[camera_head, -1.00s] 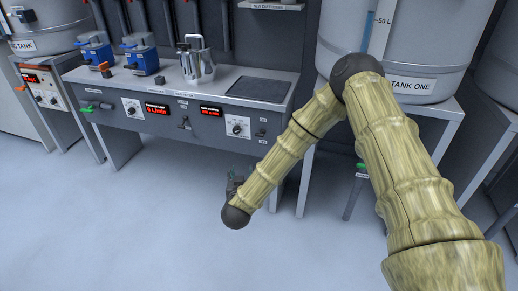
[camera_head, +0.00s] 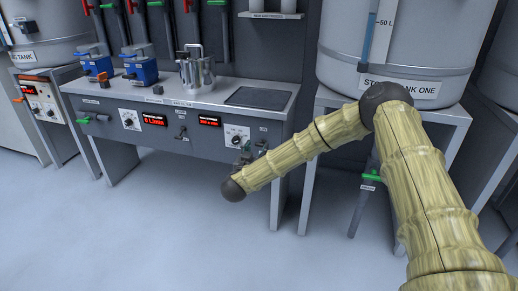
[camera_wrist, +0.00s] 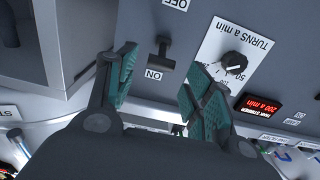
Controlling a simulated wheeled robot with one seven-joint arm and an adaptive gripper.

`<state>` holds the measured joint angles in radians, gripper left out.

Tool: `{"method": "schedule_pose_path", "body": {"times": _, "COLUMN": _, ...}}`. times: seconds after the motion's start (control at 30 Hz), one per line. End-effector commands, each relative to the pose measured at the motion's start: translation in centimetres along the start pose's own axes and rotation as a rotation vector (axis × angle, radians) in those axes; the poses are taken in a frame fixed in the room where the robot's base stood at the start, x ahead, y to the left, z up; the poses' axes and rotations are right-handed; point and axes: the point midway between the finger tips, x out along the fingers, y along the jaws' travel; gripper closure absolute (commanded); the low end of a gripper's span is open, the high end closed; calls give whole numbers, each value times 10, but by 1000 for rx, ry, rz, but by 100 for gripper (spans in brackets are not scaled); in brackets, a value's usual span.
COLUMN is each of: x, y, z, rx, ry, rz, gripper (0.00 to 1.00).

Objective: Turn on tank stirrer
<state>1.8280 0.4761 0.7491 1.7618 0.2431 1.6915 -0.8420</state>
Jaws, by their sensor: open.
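The stirrer switch (camera_wrist: 163,48) is a small dark lever on the grey panel, with an OFF label (camera_wrist: 175,3) above it and an ON label (camera_wrist: 153,75) below it in the wrist view. I cannot tell which way it is set. My gripper (camera_wrist: 160,60) is open and empty, its two green-padded fingers on either side of the lever in the picture. Contact is not visible. In the head view my gripper (camera_head: 243,160) is at the right end of the panel front. The red tank stirrer display (camera_wrist: 258,106) reads 200 a min; it also shows in the head view (camera_head: 209,121).
A speed knob (camera_wrist: 233,65) on a white dial plate is close beside the right finger. Tank one (camera_head: 400,60) stands to the right, with a green-handled valve (camera_head: 370,178) below. The front floor is clear.

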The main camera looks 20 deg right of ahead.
Motion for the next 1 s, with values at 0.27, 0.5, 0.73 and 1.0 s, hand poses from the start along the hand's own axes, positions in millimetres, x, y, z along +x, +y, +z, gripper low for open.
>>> {"method": "schedule_pose_path", "body": {"times": 0.27, "x": 32, "y": 1, "z": 2, "rx": 0, "ry": 0, "rz": 1, "gripper": 48}}
{"method": "schedule_pose_path", "body": {"times": 0.5, "x": 39, "y": 0, "z": 0, "rx": -1, "ry": 0, "rz": 0, "gripper": 48}}
{"method": "schedule_pose_path", "body": {"times": 0.73, "x": 39, "y": 0, "z": 0, "rx": -1, "ry": -1, "rz": -1, "gripper": 55}}
{"method": "schedule_pose_path", "body": {"times": 1.0, "x": 38, "y": 0, "z": 0, "rx": -1, "ry": -1, "rz": -1, "gripper": 94}}
